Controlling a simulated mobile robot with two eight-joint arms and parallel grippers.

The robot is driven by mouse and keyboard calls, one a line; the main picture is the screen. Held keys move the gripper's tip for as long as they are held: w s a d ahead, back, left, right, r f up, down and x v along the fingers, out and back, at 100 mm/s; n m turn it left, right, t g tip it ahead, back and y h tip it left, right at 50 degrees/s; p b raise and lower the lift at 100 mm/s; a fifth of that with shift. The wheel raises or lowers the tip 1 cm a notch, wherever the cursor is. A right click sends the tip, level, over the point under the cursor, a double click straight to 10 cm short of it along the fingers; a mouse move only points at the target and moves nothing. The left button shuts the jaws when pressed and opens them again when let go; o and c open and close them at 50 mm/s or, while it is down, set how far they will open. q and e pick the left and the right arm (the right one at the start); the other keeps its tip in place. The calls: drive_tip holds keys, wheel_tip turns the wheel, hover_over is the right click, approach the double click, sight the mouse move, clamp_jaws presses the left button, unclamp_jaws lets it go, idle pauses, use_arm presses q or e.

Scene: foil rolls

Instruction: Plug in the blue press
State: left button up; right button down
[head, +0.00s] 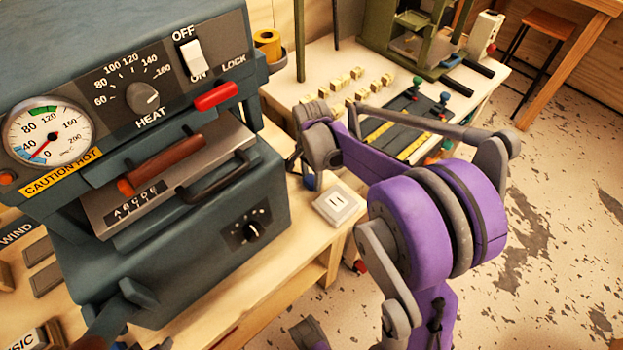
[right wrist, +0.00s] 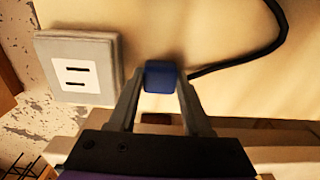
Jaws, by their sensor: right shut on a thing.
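The blue press (head: 180,180) is a large blue-grey machine on the left of the head view, with a gauge, a heat dial and an OFF/ON switch. A white two-slot socket (head: 338,206) lies on the table to its right; it also shows at the left of the right wrist view (right wrist: 78,68). My right gripper (right wrist: 160,82) is shut on a blue plug (right wrist: 161,76), beside the socket and apart from it. In the head view my purple right arm hides most of the gripper. My left gripper is not in view.
A black cord (right wrist: 235,62) runs from near the plug to the right and curves up. Behind my right arm stand small yellowish blocks (head: 358,74), a dark rack (head: 405,120) and a green frame (head: 410,40). The tabletop around the socket is mostly clear.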

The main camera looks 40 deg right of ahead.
sight(311, 180)
use_arm(q)
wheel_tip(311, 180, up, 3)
drive_tip(key=p, duration=0.2)
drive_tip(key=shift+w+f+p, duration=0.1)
drive_tip(key=shift+p, duration=0.2)
use_arm(e)
wheel_tip(311, 180, up, 18)
drive_tip(key=shift+a+f, duration=0.1)
drive_tip(key=shift+f, duration=0.1)
